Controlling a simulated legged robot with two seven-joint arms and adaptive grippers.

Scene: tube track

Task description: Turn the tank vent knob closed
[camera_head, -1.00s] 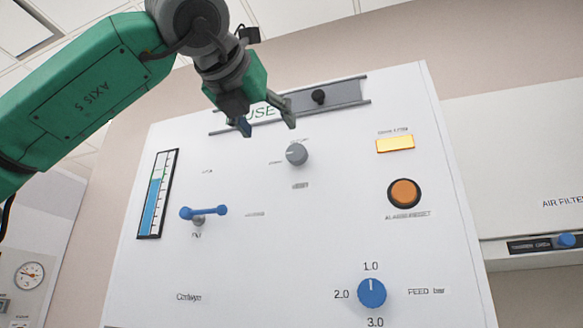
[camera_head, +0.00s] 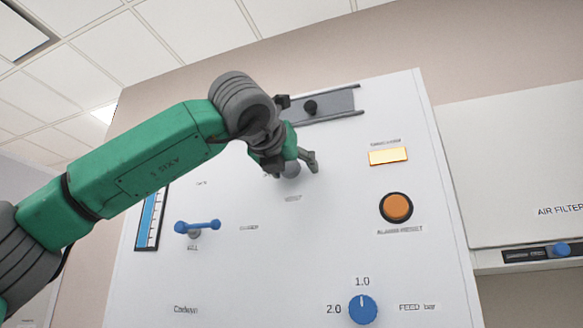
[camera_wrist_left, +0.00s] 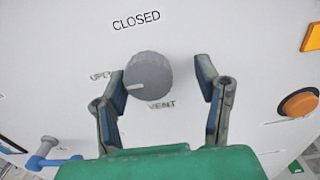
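The grey vent knob (camera_wrist_left: 148,76) sits on the white panel (camera_wrist_left: 60,35), with "CLOSED" printed above it, "VENT" below and a partly hidden "OPEN" at its left. Its white pointer mark faces left and slightly down, on the OPEN side. My left gripper (camera_wrist_left: 163,84) is open with one finger on each side of the knob. The left finger is very close to the knob; I cannot tell if it touches. A clear gap shows at the right finger. In the head view my left gripper (camera_head: 296,160) partly covers the knob (camera_head: 292,170). My right gripper is not in view.
A blue lever (camera_head: 197,226) is on the panel at lower left, beside a level gauge (camera_head: 148,220). An orange button (camera_head: 396,207), a lit yellow lamp (camera_head: 388,156) and a blue feed knob (camera_head: 363,309) are at right.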

